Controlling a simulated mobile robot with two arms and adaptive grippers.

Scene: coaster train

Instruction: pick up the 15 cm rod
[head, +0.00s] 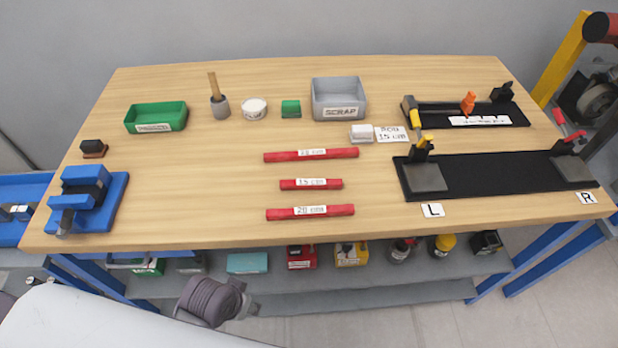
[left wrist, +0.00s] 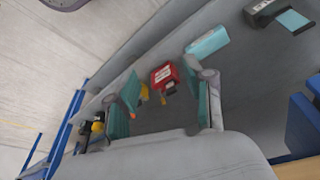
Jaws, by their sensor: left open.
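The 15 cm rod (head: 288,184) is a short red bar with a white "15 cm" label. It lies flat on the wooden table, between two longer red rods. The far rod (head: 275,157) has a label that is hard to read, and the near rod (head: 277,214) is marked 20 cm. My left gripper (left wrist: 162,78) is open in the left wrist view, with nothing between its teal-padded fingers. It faces the shelf area below the table, away from the rod. No rod shows in the left wrist view. My right gripper is not in view.
A blue vise (head: 85,200) stands at the table's left front. A green tray (head: 157,117), a grey scrap bin (head: 339,98) and black fixtures (head: 500,174) stand around the rods. The table left of the rods is clear.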

